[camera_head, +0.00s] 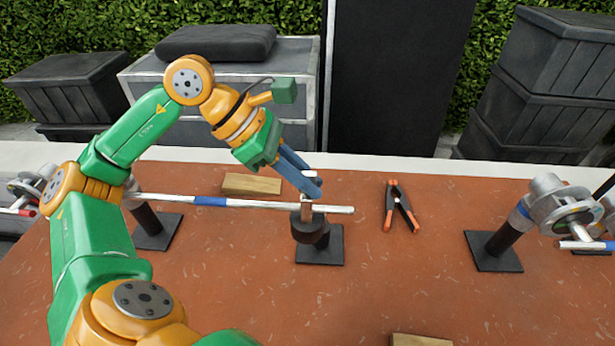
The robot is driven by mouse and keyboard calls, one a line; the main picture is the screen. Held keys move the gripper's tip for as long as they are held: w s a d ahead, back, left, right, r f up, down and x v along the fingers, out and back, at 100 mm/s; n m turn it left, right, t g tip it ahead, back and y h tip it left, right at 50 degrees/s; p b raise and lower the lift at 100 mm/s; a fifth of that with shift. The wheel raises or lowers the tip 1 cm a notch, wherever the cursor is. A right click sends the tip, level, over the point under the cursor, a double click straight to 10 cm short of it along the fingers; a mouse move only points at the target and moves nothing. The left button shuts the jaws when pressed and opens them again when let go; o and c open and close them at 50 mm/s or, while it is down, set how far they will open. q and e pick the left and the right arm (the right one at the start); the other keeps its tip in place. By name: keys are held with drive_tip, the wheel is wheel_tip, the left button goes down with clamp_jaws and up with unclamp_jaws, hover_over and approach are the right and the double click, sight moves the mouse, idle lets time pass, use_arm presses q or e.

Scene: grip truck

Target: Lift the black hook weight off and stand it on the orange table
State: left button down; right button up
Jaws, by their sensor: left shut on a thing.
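The black hook weight (309,230) is a short dark cylinder with a pale hook on top, at the right end of a silver rod (265,204) with a blue band. My left gripper (313,190) reaches down from the upper left, its blue fingers shut at the hook, just above the rod. Whether the hook still touches the rod cannot be told. The weight appears in front of a black square plate (322,252), which it partly hides. The orange table (250,285) spreads below and around. My right gripper is out of view.
Orange-handled clamp (388,208) lies right of the weight. Wooden blocks lie behind the rod (252,184) and at the front edge (420,341). Black-based stands are at left (156,232) and right (493,250). The table between the weight and front edge is clear.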

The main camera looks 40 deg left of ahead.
use_arm(q)
drive_tip(key=shift+s+d+f+b, duration=0.15)
drive_tip(key=shift+s+b, duration=0.1)
drive_tip(key=shift+b, duration=0.2)
drive_tip(key=shift+s+d+b, duration=0.45)
drive_tip(key=shift+s+b, duration=0.2)
drive_tip(key=shift+s, duration=0.1)
drive_tip(key=shift+s+d+b, duration=0.35)
drive_tip(key=shift+s, duration=0.25)
drive_tip(key=shift+s+d+b, duration=0.3)
drive_tip(key=shift+s+d, duration=0.05)
drive_tip(key=shift+s, duration=0.2)
